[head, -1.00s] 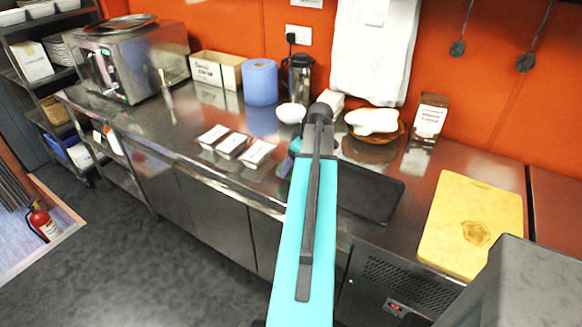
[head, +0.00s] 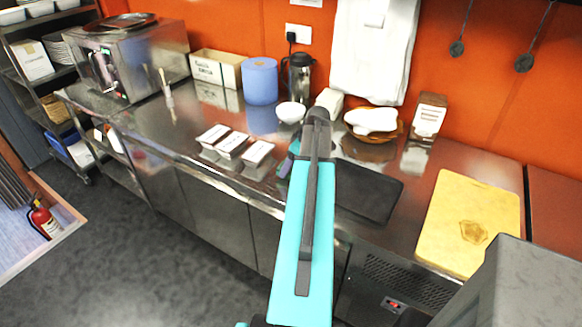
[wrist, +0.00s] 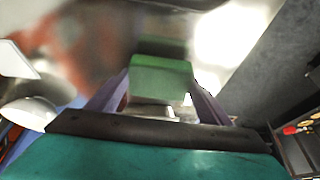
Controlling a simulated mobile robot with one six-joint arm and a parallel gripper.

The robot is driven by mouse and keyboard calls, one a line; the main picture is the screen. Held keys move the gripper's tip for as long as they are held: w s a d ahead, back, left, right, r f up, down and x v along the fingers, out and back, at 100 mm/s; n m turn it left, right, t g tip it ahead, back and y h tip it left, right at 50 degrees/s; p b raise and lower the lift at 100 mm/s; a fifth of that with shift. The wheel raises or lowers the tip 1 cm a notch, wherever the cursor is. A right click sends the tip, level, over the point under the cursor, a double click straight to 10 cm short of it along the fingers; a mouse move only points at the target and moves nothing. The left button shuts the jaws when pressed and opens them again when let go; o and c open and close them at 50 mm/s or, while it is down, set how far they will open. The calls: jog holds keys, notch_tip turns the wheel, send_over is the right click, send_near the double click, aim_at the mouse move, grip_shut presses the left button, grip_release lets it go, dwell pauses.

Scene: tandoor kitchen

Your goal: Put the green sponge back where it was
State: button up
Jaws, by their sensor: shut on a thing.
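The green sponge (wrist: 160,78) is in the middle of the wrist view, between the purple fingers of my gripper (wrist: 158,92). My gripper is shut on it. A dimmer green patch shows just beyond the sponge; I cannot tell if it is a reflection in the steel. In the head view my arm hides most of the gripper. Only a bit of green and purple (head: 285,168) shows at the arm's left, over the steel counter (head: 190,135). The gap between sponge and counter cannot be told.
Three small labelled boxes (head: 230,145) stand left of my gripper. A white bowl (head: 290,112), a flask (head: 299,76) and a blue roll (head: 260,82) stand behind. A black board (head: 365,190) lies to the right, then a yellow cutting board (head: 470,222). Counter between the boxes and the microwave (head: 135,62) is mostly clear.

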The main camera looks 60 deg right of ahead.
jog(key=shift+f, duration=0.75)
jog(key=shift+f, duration=0.15)
jog(key=o, duration=1)
jog(key=shift+r+p, duration=0.2)
jog(key=shift+p, duration=0.1)
jog(key=b+v, duration=0.3)
jog(key=v, duration=0.9)
jog(key=shift+r, duration=0.1)
